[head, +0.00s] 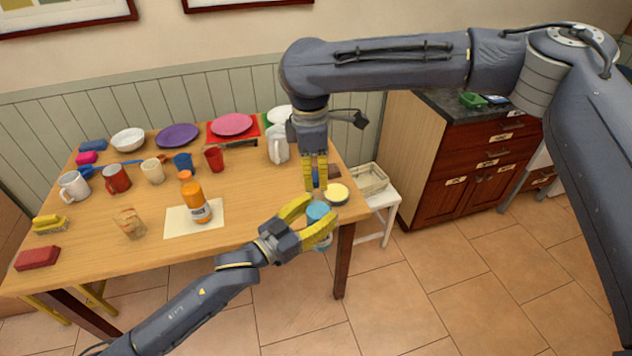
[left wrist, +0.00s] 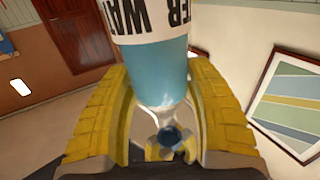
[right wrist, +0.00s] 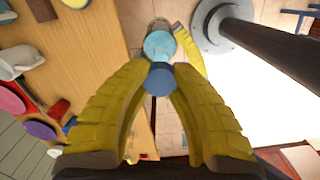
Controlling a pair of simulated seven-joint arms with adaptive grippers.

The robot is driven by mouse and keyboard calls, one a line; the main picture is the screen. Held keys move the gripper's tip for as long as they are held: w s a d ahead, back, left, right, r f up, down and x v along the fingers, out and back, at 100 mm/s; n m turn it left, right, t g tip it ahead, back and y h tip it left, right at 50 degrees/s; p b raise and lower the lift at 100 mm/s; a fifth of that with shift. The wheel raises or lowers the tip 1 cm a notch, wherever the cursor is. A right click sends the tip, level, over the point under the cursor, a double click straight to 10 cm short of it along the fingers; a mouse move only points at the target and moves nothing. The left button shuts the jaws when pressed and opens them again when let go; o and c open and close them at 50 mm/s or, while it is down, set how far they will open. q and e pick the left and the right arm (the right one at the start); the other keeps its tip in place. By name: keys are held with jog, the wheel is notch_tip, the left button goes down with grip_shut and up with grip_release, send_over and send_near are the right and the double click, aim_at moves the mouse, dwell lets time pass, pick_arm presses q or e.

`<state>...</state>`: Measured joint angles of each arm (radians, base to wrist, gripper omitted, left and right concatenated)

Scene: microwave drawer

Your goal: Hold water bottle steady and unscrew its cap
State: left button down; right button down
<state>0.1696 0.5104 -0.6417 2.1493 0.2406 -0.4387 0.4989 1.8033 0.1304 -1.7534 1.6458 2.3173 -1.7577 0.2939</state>
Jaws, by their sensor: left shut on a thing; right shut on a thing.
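The water bottle shows in the left wrist view as a light-blue body (left wrist: 157,72) with a white label. Whether the cap is still joined to the bottle is unclear.
The wooden table (head: 90,235) holds mugs, plates and an orange bottle (head: 194,200) on a paper sheet. A white pitcher (head: 278,145) stands behind my right gripper and a pale yellow round item (head: 337,194) beside it. A white stool (head: 382,199) stands to the right. Open floor lies in front.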

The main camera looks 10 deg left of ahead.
pick_arm(q)
jog(key=shift+w+r, duration=0.15)
jog(key=shift+r, duration=0.2)
jog(key=w+a+r+n+t+y, duration=0.1)
jog(key=w+a+r, duration=0.35)
jog(key=w, duration=0.25)
jog(key=w+a+r+n+y, duration=0.1)
jog(key=w+a+r+y, duration=0.1)
jog(key=w+a+r, duration=0.4)
jog(key=w+a+r+n+t+y, duration=0.15)
jog(key=w+a, duration=0.25)
jog(key=w, duration=0.4)
notch_tip(320, 180, down, 22)
jog(key=w+a, duration=0.1)
jog(key=a, duration=0.1)
jog(key=shift+w+a+r, duration=0.2)
jog(key=shift+w+r, duration=0.05)
jog(key=shift+w, duration=0.1)
jog(key=shift+f+y, duration=0.1)
jog(key=shift+y, duration=0.15)
jog(key=shift+c, duration=2.4)
grip_release()
jog(key=shift+f, duration=0.1)
